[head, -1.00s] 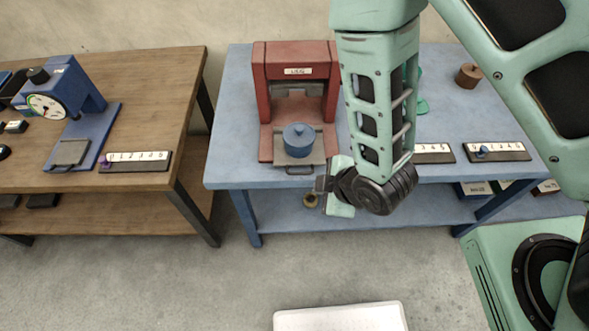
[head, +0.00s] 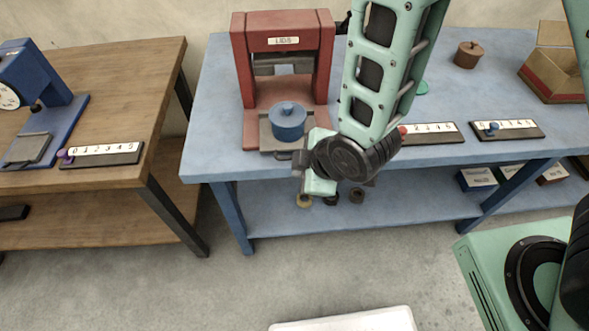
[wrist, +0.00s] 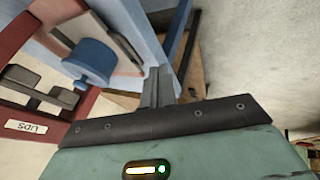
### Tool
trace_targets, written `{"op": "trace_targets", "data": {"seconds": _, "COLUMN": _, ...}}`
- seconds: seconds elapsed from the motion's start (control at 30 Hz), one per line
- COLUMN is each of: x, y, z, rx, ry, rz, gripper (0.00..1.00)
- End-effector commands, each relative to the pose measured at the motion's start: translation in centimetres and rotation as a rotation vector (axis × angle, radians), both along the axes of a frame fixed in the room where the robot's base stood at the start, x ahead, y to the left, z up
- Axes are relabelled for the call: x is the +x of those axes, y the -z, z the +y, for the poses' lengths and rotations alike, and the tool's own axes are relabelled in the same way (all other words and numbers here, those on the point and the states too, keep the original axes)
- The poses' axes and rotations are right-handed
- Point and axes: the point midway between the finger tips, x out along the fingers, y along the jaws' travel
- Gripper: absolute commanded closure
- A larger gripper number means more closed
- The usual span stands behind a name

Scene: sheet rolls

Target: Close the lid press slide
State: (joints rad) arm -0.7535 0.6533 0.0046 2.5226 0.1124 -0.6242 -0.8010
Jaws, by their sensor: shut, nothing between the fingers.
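A blue lidded pot (head: 287,121) sits on the plate. My gripper (head: 300,160) is at the right front corner of the slide and partly hides the handle. In the wrist view my shut, empty fingers (wrist: 158,86) point toward the slide's edge, and the blue pot (wrist: 90,60) shows beyond to the left. I cannot tell whether the fingers touch the handle.
Strips with number scales (head: 507,129) lie along the blue table's front (head: 220,165). A brown lidded pot (head: 468,54) and an open carton (head: 555,70) stand at the back right. A wooden table (head: 120,80) with a blue press (head: 45,90) is at left. The floor between is clear.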

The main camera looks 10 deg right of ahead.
Motion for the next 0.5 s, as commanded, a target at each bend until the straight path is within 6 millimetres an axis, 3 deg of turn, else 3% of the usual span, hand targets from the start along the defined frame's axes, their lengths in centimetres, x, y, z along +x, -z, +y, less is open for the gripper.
{"op": "trace_targets", "data": {"seconds": 0.4, "x": 0.0, "y": 1.5, "z": 0.1, "rx": 0.005, "ry": -0.001, "rz": 0.001, "gripper": 1.00}}
{"op": "trace_targets", "data": {"seconds": 0.5, "x": 0.8, "y": 3.2, "z": 0.7, "rx": 0.003, "ry": -0.001, "rz": 0.004, "gripper": 1.00}}
